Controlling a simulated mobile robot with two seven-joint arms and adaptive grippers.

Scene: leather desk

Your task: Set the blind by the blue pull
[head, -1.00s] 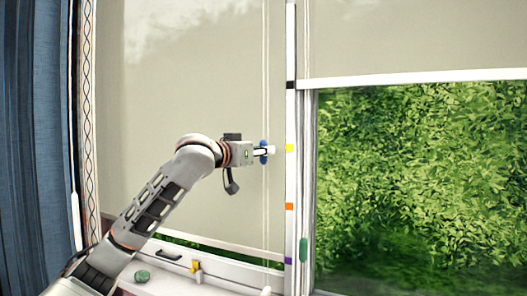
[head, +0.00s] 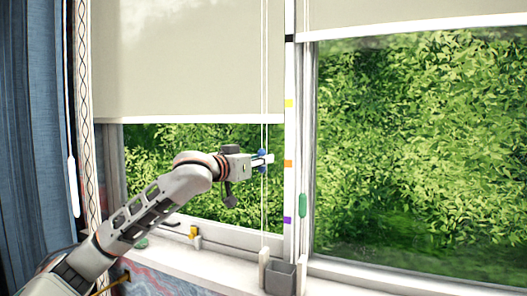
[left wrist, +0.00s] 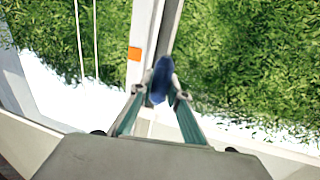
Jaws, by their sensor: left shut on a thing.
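The blue pull (head: 262,153) hangs on the cords of the left blind (head: 190,60). My left gripper (head: 263,161) is shut on it, just above the orange mark's level in the head view. The blue pull also shows in the left wrist view (left wrist: 161,80), between the two fingertips (left wrist: 163,93). The blind's white bottom bar (head: 190,119) hangs between the yellow mark (head: 289,104) and the orange mark (head: 288,163) on the window post. A black mark and a purple mark (head: 287,220) are on the same post. My right gripper is not in view.
A green pull (head: 302,205) hangs close by, right of the post, beside the right blind (head: 400,10). A grey open box (head: 280,277) and a small yellow object (head: 193,232) are on the sill. A blue curtain (head: 35,130) is at far left.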

